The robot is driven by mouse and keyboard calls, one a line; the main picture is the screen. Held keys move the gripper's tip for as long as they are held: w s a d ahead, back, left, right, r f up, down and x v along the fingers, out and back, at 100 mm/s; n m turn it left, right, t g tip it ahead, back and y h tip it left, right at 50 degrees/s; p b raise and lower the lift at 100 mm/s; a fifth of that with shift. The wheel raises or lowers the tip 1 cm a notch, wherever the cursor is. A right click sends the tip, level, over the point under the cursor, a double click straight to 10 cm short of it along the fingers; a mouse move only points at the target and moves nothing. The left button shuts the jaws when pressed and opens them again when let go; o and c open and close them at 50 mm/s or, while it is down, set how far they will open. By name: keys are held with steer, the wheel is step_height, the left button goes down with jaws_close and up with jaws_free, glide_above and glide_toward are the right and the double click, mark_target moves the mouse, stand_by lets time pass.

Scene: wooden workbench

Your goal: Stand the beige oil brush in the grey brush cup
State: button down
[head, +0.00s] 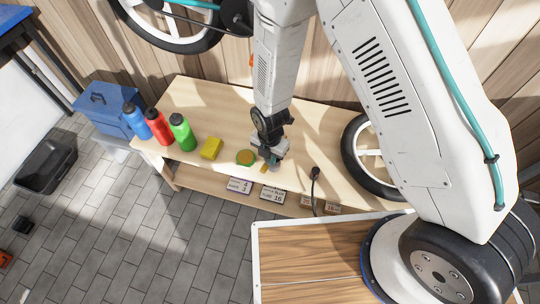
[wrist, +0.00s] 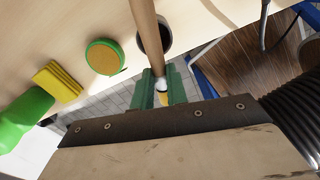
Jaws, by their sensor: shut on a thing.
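The beige oil brush (wrist: 147,35) runs up the wrist view from between the green fingers of my gripper (wrist: 160,88), which is shut on it. A white and yellow end of the brush shows at the fingers. The grey brush cup (wrist: 165,36) has a dark round opening and lies behind the brush handle in this view. I cannot tell how far the brush is from the cup, and the brush does not look inside it. In the head view my gripper (head: 271,162) is over the bench's front edge; the cup is not clearly made out there.
On the wooden bench (head: 325,130), a round green tin (head: 246,157) and a yellow sponge (head: 211,148) stand left of my gripper. Green (head: 181,132), red (head: 158,127) and blue (head: 136,121) bottles stand farther left. A dark cable (head: 315,175) and a wheel (head: 368,155) are to the right.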

steer(key=shift+f, duration=0.3)
steer(key=shift+f, duration=0.3)
steer(key=c, duration=1.4)
jaws_free()
step_height(320, 180, up, 9)
steer(key=shift+f, duration=0.1)
